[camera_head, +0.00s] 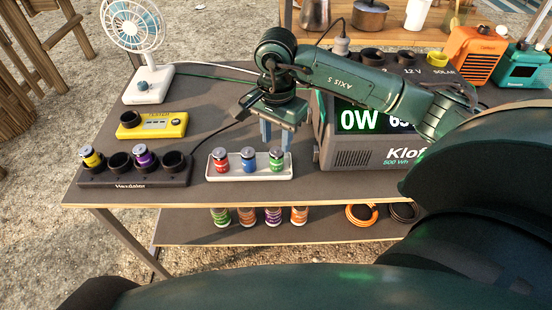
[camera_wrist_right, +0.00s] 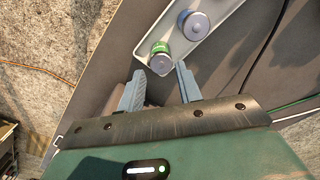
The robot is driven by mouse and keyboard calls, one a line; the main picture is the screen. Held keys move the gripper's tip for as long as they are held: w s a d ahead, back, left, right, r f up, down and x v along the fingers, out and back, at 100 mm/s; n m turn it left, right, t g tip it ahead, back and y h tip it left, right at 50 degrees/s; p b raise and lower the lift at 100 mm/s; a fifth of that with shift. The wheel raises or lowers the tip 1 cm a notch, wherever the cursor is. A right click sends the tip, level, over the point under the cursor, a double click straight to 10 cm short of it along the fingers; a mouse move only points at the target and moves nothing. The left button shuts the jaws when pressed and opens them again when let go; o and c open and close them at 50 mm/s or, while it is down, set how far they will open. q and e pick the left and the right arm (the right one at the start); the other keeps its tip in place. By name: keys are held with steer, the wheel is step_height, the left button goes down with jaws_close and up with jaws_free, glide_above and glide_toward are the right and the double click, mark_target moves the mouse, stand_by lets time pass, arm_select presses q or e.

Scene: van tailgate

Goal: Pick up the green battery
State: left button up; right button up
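The green battery (camera_head: 276,160) stands upright at the right end of a white tray (camera_head: 235,175) on the table. A blue battery (camera_head: 249,162) and a red battery (camera_head: 220,160) stand to its left in the same tray. My right gripper (camera_head: 276,143) is open and empty, with its fingers pointing down just above the green battery. In the right wrist view the green battery (camera_wrist_right: 160,58) lies just beyond the gap between the open fingertips (camera_wrist_right: 160,82), with the blue battery (camera_wrist_right: 193,25) behind it. My left gripper is not in view.
A black charger (camera_head: 135,178) holding a yellow and a purple battery stands at the left. A yellow tester (camera_head: 152,124) and a fan (camera_head: 145,60) are behind it. A power station (camera_head: 365,158) stands close right of the tray. Several more batteries (camera_head: 246,217) stand on the lower shelf.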

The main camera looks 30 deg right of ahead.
mark_target(277, 150)
step_height(277, 150, down, 7)
steer(key=shift+w+d+r, duration=0.1)
steer(key=shift+r, duration=0.1)
stand_by(0.3)
steer(key=c, duration=0.7)
step_height(277, 150, up, 10)
steer(key=shift+r, duration=0.1)
stand_by(0.3)
